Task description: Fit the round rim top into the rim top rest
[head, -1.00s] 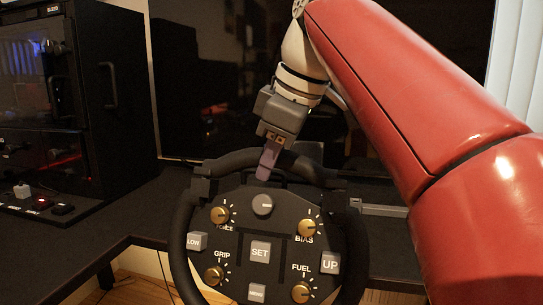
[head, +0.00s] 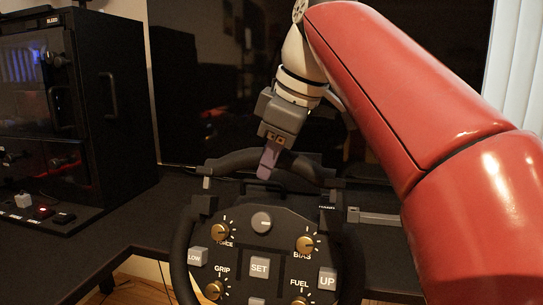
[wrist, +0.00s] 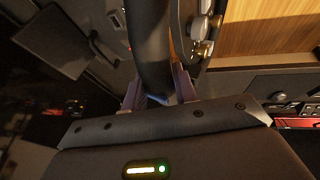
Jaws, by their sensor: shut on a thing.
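The rim top (head: 234,160) is a dark curved bar in the head view, with a light peg or tab showing under each end. My gripper (head: 268,164) is shut on the rim top near its middle, from above. The rim top is just above the steering wheel (head: 285,245), with visible gaps at both ends. In the wrist view the dark rim top (wrist: 150,50) runs between the two purple fingers of my gripper (wrist: 160,90). I cannot identify the rim top rest with certainty.
A grey bar (head: 378,216) lies on the dark desk (head: 150,225), right of the wheel. A black cabinet (head: 100,110) with handles stands at left, near a small switch panel (head: 40,212). A dark screen (head: 210,60) stands behind. Bare desk shows between cabinet and wheel.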

